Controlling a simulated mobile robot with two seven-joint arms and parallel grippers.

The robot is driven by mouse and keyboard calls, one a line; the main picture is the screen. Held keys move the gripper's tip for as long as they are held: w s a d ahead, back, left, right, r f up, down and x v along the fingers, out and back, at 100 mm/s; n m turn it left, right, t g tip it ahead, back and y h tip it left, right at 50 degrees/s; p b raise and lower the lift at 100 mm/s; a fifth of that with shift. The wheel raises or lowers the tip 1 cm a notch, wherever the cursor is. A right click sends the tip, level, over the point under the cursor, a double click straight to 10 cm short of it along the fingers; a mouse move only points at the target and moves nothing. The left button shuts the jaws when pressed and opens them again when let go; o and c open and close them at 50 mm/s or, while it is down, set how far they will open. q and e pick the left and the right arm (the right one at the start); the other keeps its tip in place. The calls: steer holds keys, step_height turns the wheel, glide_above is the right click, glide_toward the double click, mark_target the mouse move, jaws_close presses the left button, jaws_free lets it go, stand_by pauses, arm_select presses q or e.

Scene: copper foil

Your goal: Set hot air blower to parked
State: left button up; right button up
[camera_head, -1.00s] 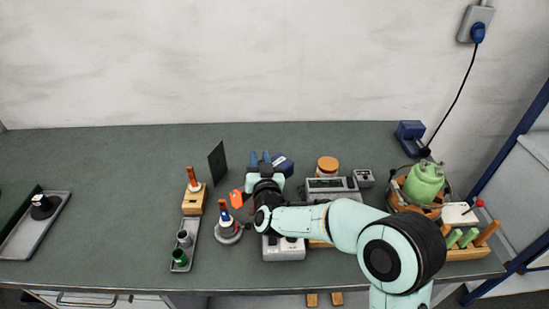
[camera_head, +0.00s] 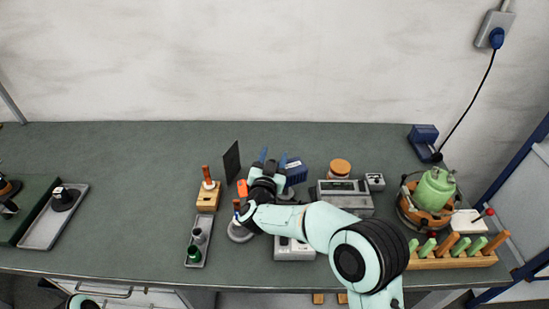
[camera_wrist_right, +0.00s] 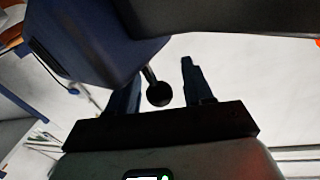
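A dark blue box (camera_head: 296,171) with white markings stands near the middle of the bench; I take it for the hot air blower. In the right wrist view a large blue body (camera_wrist_right: 85,40) fills the upper left, and a short lever with a dark ball knob (camera_wrist_right: 159,95) sticks out of it. My right gripper (camera_head: 273,157) is just left of the blue box. In the wrist view its fingers (camera_wrist_right: 160,88) are apart, with the knob showing between them and gaps on both sides. Whether the knob lies fully between the fingertips in depth is unclear.
Left of my right gripper are an orange piece (camera_head: 242,188), a round grey stand (camera_head: 240,234) partly behind my arm, a dark upright panel (camera_head: 231,162) and a narrow tray (camera_head: 205,222). A grey meter (camera_head: 344,198) and orange-lidded jar (camera_head: 340,168) stand right. The bench's left middle is clear.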

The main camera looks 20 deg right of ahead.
arm_select(q)
steer(key=r+p, duration=0.1)
steer(key=w+r+p, duration=0.2)
steer(key=shift+r, duration=0.35)
arm_select(e)
step_height(320, 180, up, 20)
